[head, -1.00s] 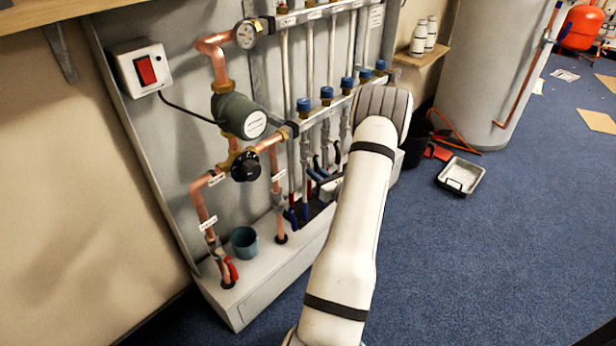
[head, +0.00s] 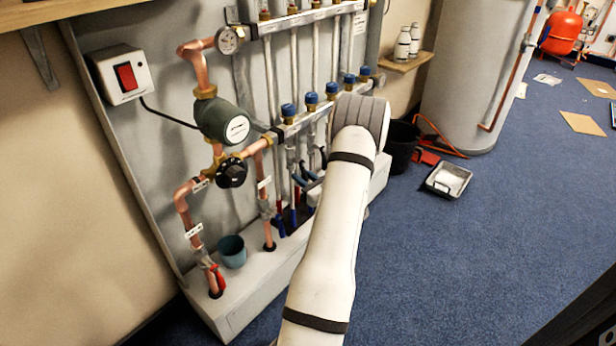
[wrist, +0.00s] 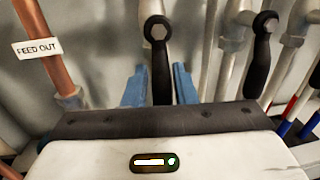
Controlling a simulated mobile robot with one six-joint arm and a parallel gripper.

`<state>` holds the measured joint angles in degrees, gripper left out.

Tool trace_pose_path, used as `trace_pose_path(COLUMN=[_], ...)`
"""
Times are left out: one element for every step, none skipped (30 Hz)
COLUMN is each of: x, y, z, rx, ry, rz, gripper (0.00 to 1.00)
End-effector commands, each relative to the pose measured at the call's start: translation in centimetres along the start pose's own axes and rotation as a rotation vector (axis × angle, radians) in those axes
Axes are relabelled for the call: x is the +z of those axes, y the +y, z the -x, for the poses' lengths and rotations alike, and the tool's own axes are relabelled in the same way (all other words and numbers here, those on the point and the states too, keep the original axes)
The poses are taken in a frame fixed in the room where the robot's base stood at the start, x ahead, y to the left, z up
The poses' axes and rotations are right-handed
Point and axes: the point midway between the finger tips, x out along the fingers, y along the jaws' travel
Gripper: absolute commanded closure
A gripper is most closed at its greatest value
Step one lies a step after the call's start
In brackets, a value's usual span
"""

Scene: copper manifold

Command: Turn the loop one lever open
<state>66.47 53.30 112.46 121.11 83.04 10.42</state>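In the wrist view a black lever (wrist: 161,68) with a hexagonal nut in its ring end hangs straight down. My gripper (wrist: 159,80) is open, with one blue finger on each side of this lever and gaps visible between. The lever's lower end is hidden behind the gripper body. A second black lever (wrist: 259,62) hangs to the right, outside the fingers. No loop number is readable on either lever. In the head view my gripper (head: 304,178) is partly hidden by my arm, low in front of the manifold pipes.
The head view shows the green pump (head: 224,121), a teal cup (head: 232,252) on the ledge, a black bucket (head: 401,146) and a tray (head: 448,180) on the floor. Open carpet lies right.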

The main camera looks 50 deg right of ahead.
Motion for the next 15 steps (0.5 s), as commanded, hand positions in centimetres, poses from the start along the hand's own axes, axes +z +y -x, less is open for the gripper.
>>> trace_pose_path(x=[-0.1, -0.1, -0.1, -0.2, -0.2, -0.2, -0.2, -0.2, -0.2, -0.2, -0.2, -0.2, -0.2, -0.2, -0.1], y=[-0.1, -0.1, -0.2, -0.2, -0.2, -0.2, -0.3, -0.3, -0.3, -0.3, -0.3, -0.3, -0.3, -0.3, -0.4], z=[0.1, 0.2, 0.2, 0.3, 0.3, 0.3, 0.4, 0.4, 0.4, 0.4, 0.5, 0.7, 0.9, 1.2, 1.7], rx=[-0.003, -0.005, -0.006, -0.007, -0.008, -0.009, -0.009, -0.01, -0.01, -0.01, -0.011, -0.011, -0.011, -0.012, -0.012], ry=[0.001, 0.002, 0.003, 0.003, 0.003, 0.004, 0.004, 0.004, 0.005, 0.005, 0.005, 0.005, 0.006, 0.006, 0.006], rz=[-0.002, -0.003, -0.003, -0.004, -0.004, -0.005, -0.005, -0.006, -0.006, -0.006, -0.007, -0.007, -0.007, -0.008, -0.008], gripper=[0.71, 0.68, 0.65, 0.63, 0.63, 0.63, 0.63, 0.63, 0.63, 0.63, 0.63, 0.63, 0.63, 0.63, 0.63])
